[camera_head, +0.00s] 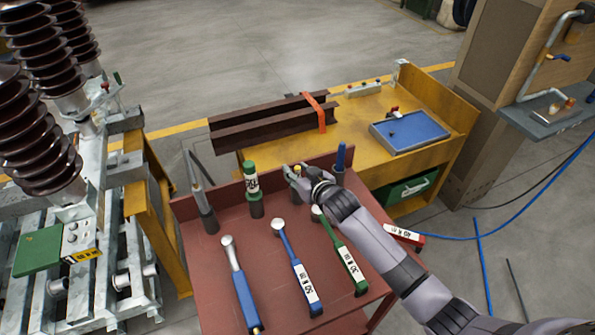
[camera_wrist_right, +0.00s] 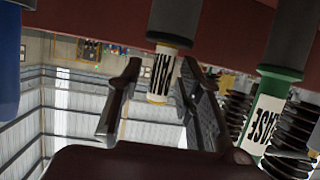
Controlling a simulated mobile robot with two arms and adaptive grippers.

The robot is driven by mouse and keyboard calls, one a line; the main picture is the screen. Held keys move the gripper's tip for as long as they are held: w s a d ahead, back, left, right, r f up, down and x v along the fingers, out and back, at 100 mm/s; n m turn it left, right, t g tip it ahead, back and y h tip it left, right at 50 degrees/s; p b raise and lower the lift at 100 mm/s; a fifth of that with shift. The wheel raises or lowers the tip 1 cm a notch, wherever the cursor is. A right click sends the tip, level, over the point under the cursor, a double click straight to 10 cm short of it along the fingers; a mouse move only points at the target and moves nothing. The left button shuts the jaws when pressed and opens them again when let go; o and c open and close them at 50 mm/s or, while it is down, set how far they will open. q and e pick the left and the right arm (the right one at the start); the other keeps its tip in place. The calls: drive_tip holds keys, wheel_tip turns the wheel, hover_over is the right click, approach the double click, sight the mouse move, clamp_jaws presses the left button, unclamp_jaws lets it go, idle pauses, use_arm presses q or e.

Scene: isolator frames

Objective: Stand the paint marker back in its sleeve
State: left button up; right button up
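A slim marker with a white, black-striped label and yellow bands (camera_wrist_right: 163,72) stands upright in a dark grey sleeve (camera_wrist_right: 178,22) in the right wrist view, which looks upside down. I take it for the paint marker. In the head view only a small yellowish part of it (camera_head: 297,170) shows beside my fingers. My right gripper (camera_head: 295,167) is at the back edge of the red bench top. Its two fingers (camera_wrist_right: 160,66) are apart, with the marker between them in the wrist view; no contact is visible. My left gripper is out of view.
A green-and-white labelled tube (camera_head: 251,180) and a blue stick (camera_head: 340,158) stand on either side of the marker. A blue-handled tool (camera_head: 240,285), another blue one (camera_head: 300,272) and a green one (camera_head: 345,258) lie on the red bench (camera_head: 205,270).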

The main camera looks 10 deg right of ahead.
idle(0.3)
drive_tip(key=v, duration=1.2)
